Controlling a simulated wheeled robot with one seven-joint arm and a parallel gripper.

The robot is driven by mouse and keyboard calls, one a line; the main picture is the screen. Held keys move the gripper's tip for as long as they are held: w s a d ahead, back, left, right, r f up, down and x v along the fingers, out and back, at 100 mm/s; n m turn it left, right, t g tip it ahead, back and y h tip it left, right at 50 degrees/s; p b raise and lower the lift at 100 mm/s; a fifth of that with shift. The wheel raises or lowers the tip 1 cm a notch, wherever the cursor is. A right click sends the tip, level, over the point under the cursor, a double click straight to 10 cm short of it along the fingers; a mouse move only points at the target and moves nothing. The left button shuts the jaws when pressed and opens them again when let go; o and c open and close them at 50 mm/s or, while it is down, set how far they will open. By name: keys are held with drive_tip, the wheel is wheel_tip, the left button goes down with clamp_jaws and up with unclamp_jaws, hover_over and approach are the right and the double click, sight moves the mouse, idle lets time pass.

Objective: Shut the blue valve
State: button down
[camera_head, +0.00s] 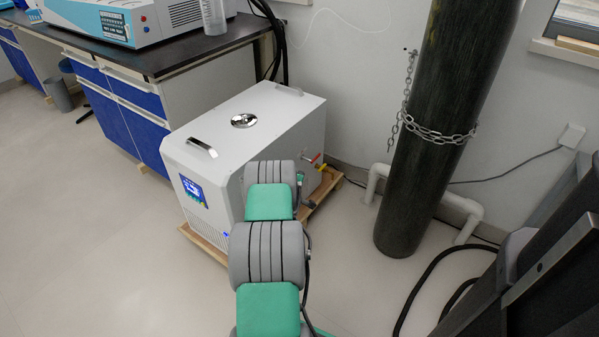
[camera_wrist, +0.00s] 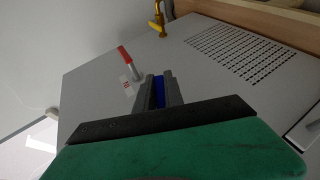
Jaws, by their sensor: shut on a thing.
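The blue valve (camera_wrist: 159,92) shows in the wrist view as a blue handle between the two grey fingers of my gripper (camera_wrist: 157,77). The fingers are shut on it, one on each side. Its stem and the exact angle of its handle are hidden by the fingers. The valve sits on the light-grey side panel of the white machine (camera_head: 270,108). In the head view my arm covers the blue valve and my gripper.
A red-handled valve (camera_wrist: 125,57) is close to my gripper on the same panel, with a yellow fitting (camera_wrist: 160,22) farther off. A dark chained gas cylinder (camera_head: 437,120) and a white pipe (camera_head: 460,204) stand right of the machine. A lab bench (camera_head: 160,60) stands behind left.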

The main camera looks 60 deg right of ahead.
drive_tip(key=y, duration=0.2)
drive_tip(key=shift+a+f+m+y, duration=0.2)
drive_tip(key=shift+f+m+y, duration=0.15)
drive_tip(key=shift+m+y, duration=0.05)
drive_tip(key=a+y+b, duration=0.1)
drive_tip(key=y+b, duration=0.1)
drive_tip(key=y, duration=0.1)
drive_tip(key=a+f+m+y+b, duration=0.1)
drive_tip(key=y+b, duration=0.1)
drive_tip(key=y, duration=0.1)
drive_tip(key=a+f+m+y+b, duration=0.1)
drive_tip(key=y+b, duration=0.1)
drive_tip(key=y, duration=0.1)
drive_tip(key=shift+w+t, duration=0.2)
drive_tip(key=shift+t, duration=0.2)
drive_tip(key=shift+a+r+y, duration=0.1)
drive_tip(key=shift+a+y, duration=0.05)
drive_tip(key=shift+y, duration=0.25)
drive_tip(key=c, duration=1.4)
unclamp_jaws()
drive_tip(key=shift+c, duration=0.2)
drive_tip(key=shift+r, duration=0.1)
